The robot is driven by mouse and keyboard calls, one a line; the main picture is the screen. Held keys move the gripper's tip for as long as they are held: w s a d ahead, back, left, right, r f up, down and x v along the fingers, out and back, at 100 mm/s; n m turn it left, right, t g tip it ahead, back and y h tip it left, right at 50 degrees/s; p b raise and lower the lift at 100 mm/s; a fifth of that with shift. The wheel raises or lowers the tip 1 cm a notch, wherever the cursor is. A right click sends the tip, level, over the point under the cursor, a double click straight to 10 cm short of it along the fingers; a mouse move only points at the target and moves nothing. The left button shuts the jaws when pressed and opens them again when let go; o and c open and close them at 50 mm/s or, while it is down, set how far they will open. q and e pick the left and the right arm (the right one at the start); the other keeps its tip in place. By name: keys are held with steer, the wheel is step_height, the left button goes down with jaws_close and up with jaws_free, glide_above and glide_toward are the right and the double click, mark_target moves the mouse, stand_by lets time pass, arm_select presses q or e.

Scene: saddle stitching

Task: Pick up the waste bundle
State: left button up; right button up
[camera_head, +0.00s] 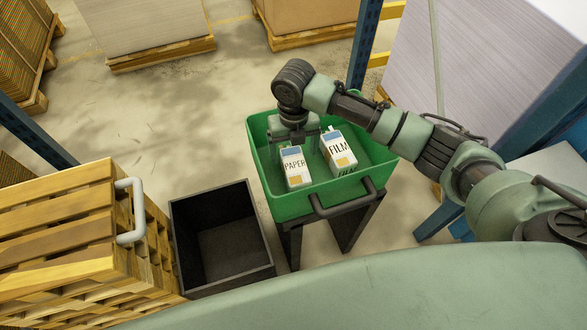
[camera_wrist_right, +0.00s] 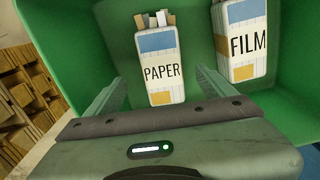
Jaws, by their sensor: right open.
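Two white cartons stand in a green tray (camera_head: 284,205). One reads PAPER (camera_head: 296,167), with a blue panel and an orange patch. The other reads FILM (camera_head: 338,149) and is to its right. Neither is labelled as waste. In the right wrist view, strips poke out of the top of the PAPER carton (camera_wrist_right: 160,70); the FILM carton (camera_wrist_right: 242,42) is beside it. My right gripper (camera_head: 294,138) is open over the tray at the PAPER carton. In the wrist view its fingers (camera_wrist_right: 160,78) are on either side of that carton, with gaps. My left gripper is not in view.
The tray (camera_wrist_right: 115,35) rests on a dark stand. An empty black bin (camera_head: 222,240) is left of it on the floor. A stack of wooden pallets (camera_head: 70,230) is at the left. Loaded pallets stand behind; open floor (camera_head: 180,110) lies between.

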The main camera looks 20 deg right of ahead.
mark_target(295, 165)
steer(key=shift+s+f, duration=0.3)
steer(key=shift+f, duration=0.55)
step_height(295, 165, down, 5)
steer(key=shift+d+r+p, duration=0.1)
steer(key=shift+d+p, duration=0.05)
steer(key=shift+p, duration=0.25)
steer(key=c, duration=1.4)
steer(key=shift+c, duration=1)
steer(key=shift+r, duration=0.15)
